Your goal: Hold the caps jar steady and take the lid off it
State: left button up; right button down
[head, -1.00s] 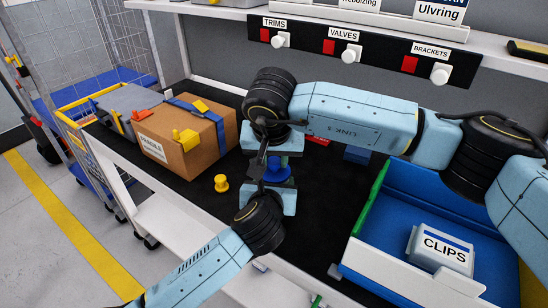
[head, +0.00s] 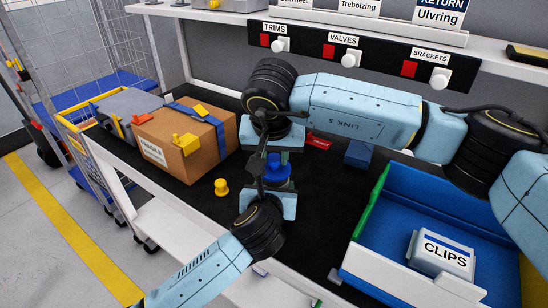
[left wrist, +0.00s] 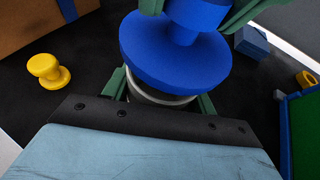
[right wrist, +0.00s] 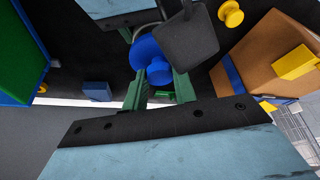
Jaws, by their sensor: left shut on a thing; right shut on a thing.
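The caps jar (left wrist: 160,99) shows as a grey rim low in the left wrist view, mostly hidden. Its blue lid (left wrist: 172,55), round with a knob, is above it and also shows in the head view (head: 276,182). A dark band shows between lid and grey rim; the lid appears slightly raised. My left gripper (left wrist: 158,94) is shut on the jar, its green fingers on either side. My right gripper (right wrist: 158,80) comes from above and is shut on the lid's knob. The grippers hide most of the jar in the head view.
A yellow knobbed piece (head: 221,187) stands left of the jar, near a cardboard box (head: 182,143). A red piece (head: 319,142) and a blue block (head: 358,153) lie behind right. A blue tray (head: 398,182) with a CLIPS box (head: 440,252) is at right.

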aim_at(274, 160)
jog(key=shift+r, duration=0.1)
jog(key=shift+r, duration=2)
pick_arm(q)
jog(key=o, duration=1.4)
jog(key=shift+o, duration=0.2)
